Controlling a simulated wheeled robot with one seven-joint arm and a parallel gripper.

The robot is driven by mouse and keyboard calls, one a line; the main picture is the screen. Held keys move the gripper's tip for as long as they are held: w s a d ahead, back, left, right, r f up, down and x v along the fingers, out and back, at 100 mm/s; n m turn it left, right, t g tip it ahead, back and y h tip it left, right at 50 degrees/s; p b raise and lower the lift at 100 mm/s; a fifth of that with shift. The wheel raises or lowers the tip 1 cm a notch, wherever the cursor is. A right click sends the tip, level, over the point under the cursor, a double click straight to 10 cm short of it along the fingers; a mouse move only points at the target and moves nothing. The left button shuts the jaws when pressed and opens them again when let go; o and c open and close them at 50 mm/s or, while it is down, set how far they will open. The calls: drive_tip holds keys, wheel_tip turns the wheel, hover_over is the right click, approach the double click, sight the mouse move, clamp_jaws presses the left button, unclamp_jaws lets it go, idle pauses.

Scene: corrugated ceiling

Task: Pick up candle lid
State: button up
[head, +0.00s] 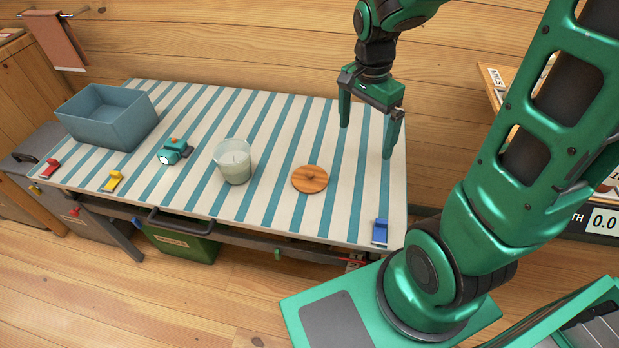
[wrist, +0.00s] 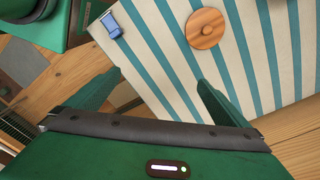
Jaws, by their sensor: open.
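The candle lid (head: 310,179) is a round wooden disc lying flat on the striped tabletop, right of the candle. In the wrist view the lid (wrist: 205,29) shows a small knob at its middle, beyond the fingertips. The candle (head: 235,162) is a pale candle in a clear glass, standing upright and uncovered. My gripper (head: 366,132) is open and empty, above the right end of the table, to the right of the lid and apart from it. Its two fingers also show in the wrist view (wrist: 158,88), spread wide with nothing between them.
The table (head: 345,203) has blue and white stripes. A blue-grey bin (head: 108,117) stands at its back left, with a teal headlamp-like item (head: 174,151) nearer the candle. Yellow (head: 113,181) and blue (head: 380,232) clips sit along the front edge. The tabletop around the lid is clear.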

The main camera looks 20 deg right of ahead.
drive_tip(key=w+a+f+m, duration=0.5)
drive_tip(key=w+a+f, duration=0.3)
drive_tip(key=a, duration=0.3)
hover_over(310, 172)
drive_tip(key=shift+y, duration=0.4)
drive_tip(key=f, duration=0.4)
drive_tip(key=shift+s+a+f, duration=0.1)
drive_tip(key=shift+s+a, duration=0.2)
drive_tip(key=shift+w+d+f, duration=0.15)
drive_tip(key=shift+f, duration=1.4)
drive_tip(key=shift+w+d+f, duration=0.1)
drive_tip(key=shift+f, duration=1.45)
drive_tip(key=c, duration=1)
